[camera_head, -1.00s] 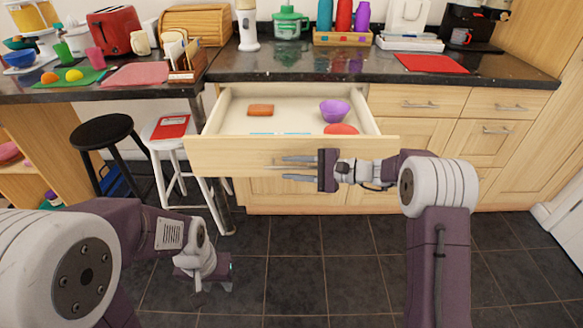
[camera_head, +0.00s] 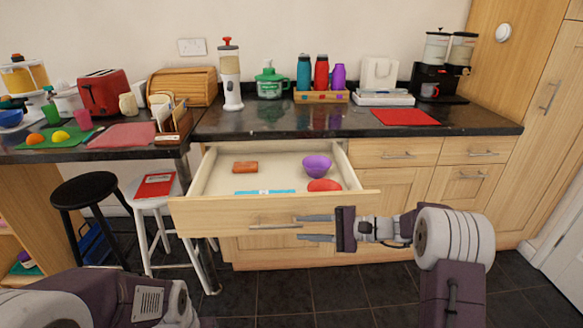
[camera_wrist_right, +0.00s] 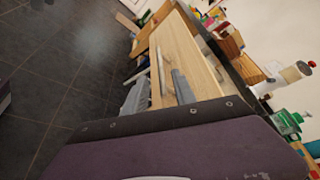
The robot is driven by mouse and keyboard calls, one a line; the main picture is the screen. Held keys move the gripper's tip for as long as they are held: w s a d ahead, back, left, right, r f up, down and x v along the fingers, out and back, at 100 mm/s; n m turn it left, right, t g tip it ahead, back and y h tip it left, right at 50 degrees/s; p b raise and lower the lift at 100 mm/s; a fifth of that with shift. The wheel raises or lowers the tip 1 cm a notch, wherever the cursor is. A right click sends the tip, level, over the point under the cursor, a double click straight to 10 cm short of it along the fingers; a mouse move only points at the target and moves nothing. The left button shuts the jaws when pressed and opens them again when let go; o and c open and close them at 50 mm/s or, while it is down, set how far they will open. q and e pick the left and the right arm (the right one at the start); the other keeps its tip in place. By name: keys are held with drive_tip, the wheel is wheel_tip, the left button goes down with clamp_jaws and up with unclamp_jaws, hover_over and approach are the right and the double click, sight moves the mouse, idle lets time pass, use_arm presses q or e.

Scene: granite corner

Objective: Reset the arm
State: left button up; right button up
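My right gripper (camera_head: 299,228) is in front of the open drawer's wooden front. Its two grey fingers point left and stand apart, with nothing clamped between them. The drawer's metal handle (camera_head: 272,226) reaches to about the fingertips; I cannot tell whether they touch. In the right wrist view the open fingers (camera_wrist_right: 158,90) show beside the drawer front (camera_wrist_right: 190,65). My left arm (camera_head: 130,300) comes in at the bottom left; its gripper is outside the picture.
The open drawer (camera_head: 220,215) holds an orange-brown block (camera_head: 245,167), a purple bowl (camera_head: 317,166), a red item (camera_head: 324,185) and a blue strip (camera_head: 264,191). A black stool (camera_head: 84,190) and white stool (camera_head: 150,203) stand left. The dark counter (camera_head: 300,118) carries bottles and appliances.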

drive_tip(key=s+a+r+n+g, duration=0.2)
drive_tip(key=s+a+r+n, duration=0.15)
drive_tip(key=s+a, duration=0.2)
drive_tip(key=s+a+f+g+h, duration=0.2)
drive_tip(key=s+f+g+h, duration=0.1)
drive_tip(key=s, duration=0.4)
drive_tip(key=s+d+f+n+h, duration=0.6)
drive_tip(key=s+d+f+h, duration=0.5)
drive_tip(key=s+d+f, duration=0.4)
drive_tip(key=w+d+r+p, duration=0.1)
drive_tip(key=w+r+p, duration=0.1)
drive_tip(key=r+p, duration=1)
drive_tip(key=w+d+r+t+p, duration=0.1)
drive_tip(key=r+p, duration=1.2)
drive_tip(key=r, duration=0.1)
drive_tip(key=shift+w+d+h, duration=0.15)
drive_tip(key=shift+w+h, duration=0.15)
drive_tip(key=shift+w, duration=0.1)
